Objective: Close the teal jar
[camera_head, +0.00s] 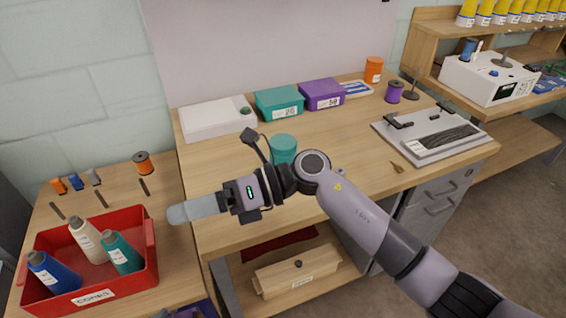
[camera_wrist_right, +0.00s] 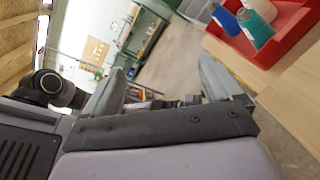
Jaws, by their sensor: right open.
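The teal jar (camera_head: 284,147) stands upright on the middle of the wooden table, behind my right arm. Its lower part is partly hidden by the arm, and I cannot tell whether a lid sits on it. My right gripper (camera_head: 180,213) reaches left past the table's front left corner, apart from the jar. In the right wrist view its fingers (camera_wrist_right: 163,82) are spread with nothing between them. My left gripper is not in view.
A red crate (camera_head: 152,232) holds several cone-shaped bottles on the left table. Teal (camera_head: 279,101) and purple (camera_head: 321,94) boxes, a white case (camera_head: 215,118) and an orange jar (camera_head: 374,69) stand at the back. A grey loom-like tray (camera_head: 432,134) lies right.

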